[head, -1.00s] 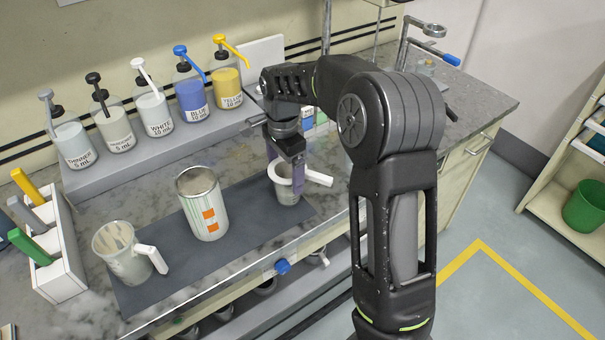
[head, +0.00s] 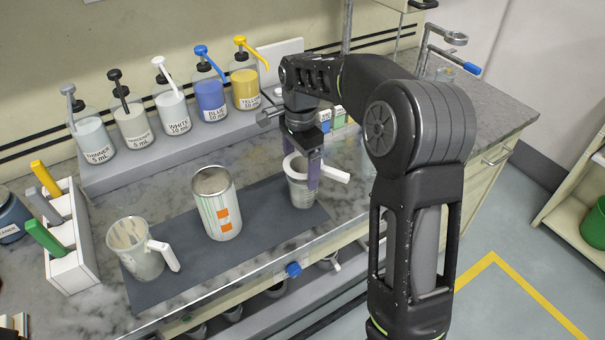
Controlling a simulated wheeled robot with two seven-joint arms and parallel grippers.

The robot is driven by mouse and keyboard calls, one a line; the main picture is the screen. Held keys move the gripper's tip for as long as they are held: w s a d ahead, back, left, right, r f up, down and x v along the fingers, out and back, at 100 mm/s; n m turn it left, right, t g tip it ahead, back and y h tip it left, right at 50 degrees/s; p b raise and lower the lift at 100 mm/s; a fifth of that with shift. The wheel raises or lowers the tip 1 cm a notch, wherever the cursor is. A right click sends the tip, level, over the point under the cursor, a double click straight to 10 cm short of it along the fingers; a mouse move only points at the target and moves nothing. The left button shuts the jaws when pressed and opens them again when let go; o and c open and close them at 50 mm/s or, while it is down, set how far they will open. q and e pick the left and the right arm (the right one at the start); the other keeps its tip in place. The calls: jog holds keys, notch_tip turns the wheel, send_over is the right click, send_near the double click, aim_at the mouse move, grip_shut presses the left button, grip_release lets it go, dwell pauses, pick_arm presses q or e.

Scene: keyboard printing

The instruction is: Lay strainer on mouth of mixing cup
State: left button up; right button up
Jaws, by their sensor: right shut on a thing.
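The strainer is a white ring with a flat white handle (head: 331,174) pointing right. It sits at the mouth of the mixing cup (head: 302,195), a grey cup on the dark mat. The ring covers the cup's top; I cannot tell whether it rests fully on the rim or is just above it. My right gripper (head: 304,165) reaches down from above, with a purple-grey finger in front of the ring near the handle. It is shut on the strainer, and its fingers hide part of the ring and cup. My left gripper is not in view.
A striped can (head: 217,207) stands left of the cup on the dark mat (head: 262,215). A stained cup with a white handle (head: 137,252) stands farther left. Pump bottles (head: 172,110) line the back shelf. A white holder (head: 76,255) with coloured handles stands at left.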

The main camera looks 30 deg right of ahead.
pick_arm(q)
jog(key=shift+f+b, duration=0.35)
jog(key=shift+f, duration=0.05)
pick_arm(e)
notch_tip(320, 180, up, 7)
jog(key=shift+r, duration=0.2)
